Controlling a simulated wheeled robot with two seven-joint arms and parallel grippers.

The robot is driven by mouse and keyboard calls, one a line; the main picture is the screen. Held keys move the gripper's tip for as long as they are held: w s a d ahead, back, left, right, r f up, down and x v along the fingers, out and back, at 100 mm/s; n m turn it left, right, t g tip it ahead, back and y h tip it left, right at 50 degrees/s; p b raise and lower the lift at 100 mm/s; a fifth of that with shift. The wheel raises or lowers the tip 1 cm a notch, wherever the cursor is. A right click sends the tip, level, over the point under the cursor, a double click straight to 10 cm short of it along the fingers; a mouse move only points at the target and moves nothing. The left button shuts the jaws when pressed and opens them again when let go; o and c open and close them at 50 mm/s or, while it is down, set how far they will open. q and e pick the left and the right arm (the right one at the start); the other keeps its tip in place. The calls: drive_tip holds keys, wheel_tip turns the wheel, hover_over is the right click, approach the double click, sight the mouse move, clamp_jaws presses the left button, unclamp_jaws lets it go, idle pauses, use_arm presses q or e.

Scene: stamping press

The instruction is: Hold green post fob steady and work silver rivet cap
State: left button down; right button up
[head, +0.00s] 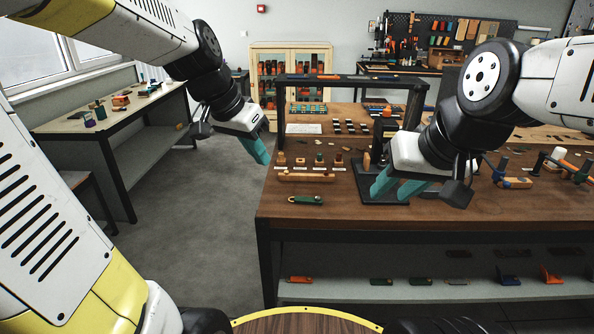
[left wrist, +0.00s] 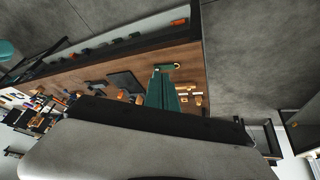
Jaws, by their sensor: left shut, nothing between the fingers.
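A green fob (head: 305,200) lies flat near the table's front left edge, with a brass-coloured end. It also shows in the left wrist view (left wrist: 165,67), just beyond the fingers. My left gripper (head: 262,159) is shut and empty, off the table's left edge and apart from the fob; its teal fingers fill the middle of the left wrist view (left wrist: 162,94). My right gripper (head: 391,190) has its two teal fingers spread, empty, over the black press base (head: 366,199). I cannot make out which small part is the silver rivet cap.
A wooden strip (head: 305,178) and several small pots stand behind the fob. A black gantry frame (head: 350,79) spans the table (head: 285,216). Hammers (head: 510,182) and other tools lie at the right. The tabletop around the fob is clear.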

use_arm(q)
drive_tip(key=w+d+f+m+g+h, duration=0.1)
drive_tip(key=w+d+f+m, duration=0.15)
drive_tip(key=w, duration=0.25)
drive_tip(key=w+d+f+m, duration=0.1)
drive_tip(key=w+f+m, duration=0.1)
drive_tip(key=w+f, duration=0.3)
drive_tip(key=m+g+h, duration=0.1)
drive_tip(key=m, duration=0.3)
hover_over(298, 199)
drive_tip(key=a, duration=0.2)
drive_tip(key=shift+n, duration=0.25)
drive_tip(key=f, duration=0.8)
drive_tip(key=shift+s+d+f, duration=0.15)
drive_tip(key=shift+d+f, duration=0.05)
drive_tip(key=shift+d, duration=0.05)
drive_tip(key=shift+f+h, duration=0.3)
drive_tip(key=shift+f, duration=2.65)
drive_tip(key=shift+f, duration=0.45)
drive_tip(key=shift+f, duration=0.2)
